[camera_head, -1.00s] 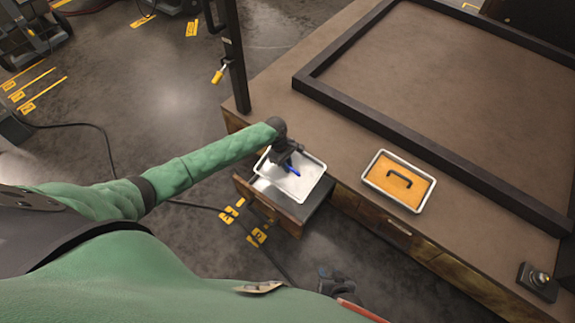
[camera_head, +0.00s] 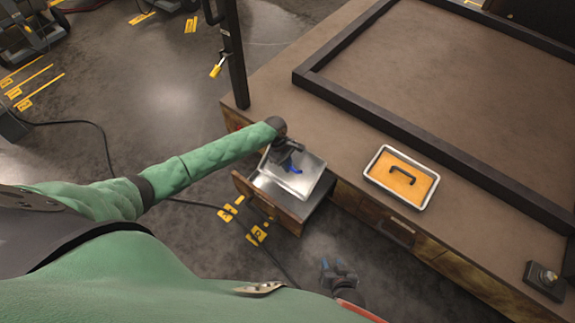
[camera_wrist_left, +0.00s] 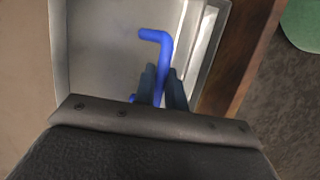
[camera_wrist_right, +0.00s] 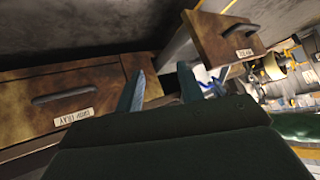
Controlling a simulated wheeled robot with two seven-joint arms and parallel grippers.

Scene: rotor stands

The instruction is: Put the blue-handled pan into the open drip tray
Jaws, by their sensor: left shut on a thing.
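The blue-handled pan (camera_head: 310,178) is a shallow grey metal pan at the open drawer (camera_head: 268,205) in the counter's front. Its bent blue handle (camera_wrist_left: 163,60) shows in the left wrist view. My left gripper (camera_head: 290,160) is shut on this handle; its fingers (camera_wrist_left: 163,85) also show in the left wrist view. The pan overlaps the drawer opening; I cannot tell whether it rests on the bottom or hangs just above. My right gripper (camera_head: 338,275) is low in front of the counter, open and empty, with its fingers (camera_wrist_right: 162,88) apart.
An orange-filled tray with a black handle (camera_head: 401,179) lies on the counter (camera_head: 270,95), right of the drawer. A dark raised frame (camera_head: 400,135) lies behind it. A black post (camera_head: 236,70) stands at the left corner. A closed drawer (camera_wrist_right: 65,95) shows in the right wrist view.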

